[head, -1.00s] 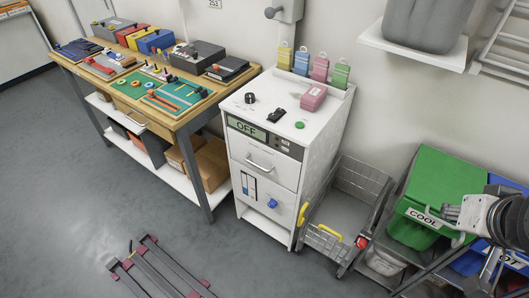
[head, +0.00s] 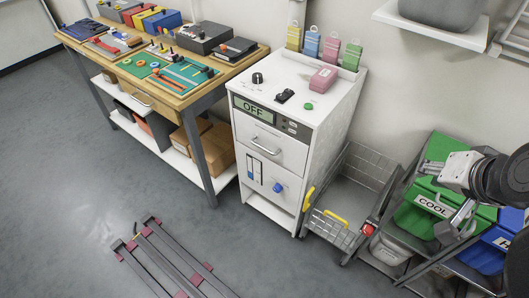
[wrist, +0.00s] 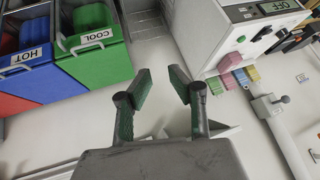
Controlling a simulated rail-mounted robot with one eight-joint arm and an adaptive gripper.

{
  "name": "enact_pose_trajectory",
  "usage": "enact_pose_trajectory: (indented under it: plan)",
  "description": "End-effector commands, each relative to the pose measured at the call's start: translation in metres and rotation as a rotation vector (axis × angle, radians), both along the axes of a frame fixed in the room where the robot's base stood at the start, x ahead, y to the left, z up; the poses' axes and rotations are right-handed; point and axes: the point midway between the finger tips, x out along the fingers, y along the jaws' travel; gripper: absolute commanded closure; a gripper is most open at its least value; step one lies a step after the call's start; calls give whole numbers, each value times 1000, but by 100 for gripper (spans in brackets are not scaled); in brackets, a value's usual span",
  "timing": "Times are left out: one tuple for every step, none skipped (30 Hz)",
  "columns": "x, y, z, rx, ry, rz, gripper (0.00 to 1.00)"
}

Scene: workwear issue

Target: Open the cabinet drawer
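The white cabinet (head: 316,117) stands in the middle of the head view, with an OFF display on its front. Its upper drawer (head: 270,149) looks shut and has a silver bar handle (head: 264,145). Below it is a panel with a blue knob (head: 278,188). My gripper (head: 449,214) is at the right, in front of the green COOL bin and well apart from the cabinet. In the wrist view my gripper (wrist: 161,84) has its fingers spread with nothing between them. The cabinet's top (wrist: 222,27) also shows there; the drawer handle is not visible in that view.
A wire cart (head: 345,205) stands against the cabinet's right side. Green COOL (head: 412,217) and blue (head: 490,246) bins are at the right. A wooden workbench (head: 150,98) with tools stands left.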

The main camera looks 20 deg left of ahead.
Motion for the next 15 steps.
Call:
enact_pose_trajectory:
  plan:
    - [12, 11, -13, 44, -3, -5, 81]
    - [18, 18, -17, 74, -3, -9, 81]
    - [26, 28, -23, 113, -2, -17, 81]
    - [32, 34, -28, 141, -1, -21, 81]
    - [38, 41, -32, 172, -1, -27, 81]
    - [46, 51, -38, 210, 0, -33, 81]
    - [51, 58, -43, 239, 2, -39, 81]
    - [57, 65, -47, 269, 5, -44, 81]
    - [64, 74, -54, 308, 9, -52, 81]
    - [69, 81, -59, 336, 12, -56, 81]
    - [74, 88, -64, 366, 16, -62, 81]
    - [81, 98, -71, 405, 21, -70, 81]
    - [86, 105, -76, 434, 26, -75, 81]
    - [91, 112, -82, 462, 31, -80, 81]
    - [97, 121, -89, 503, 40, -88, 81]
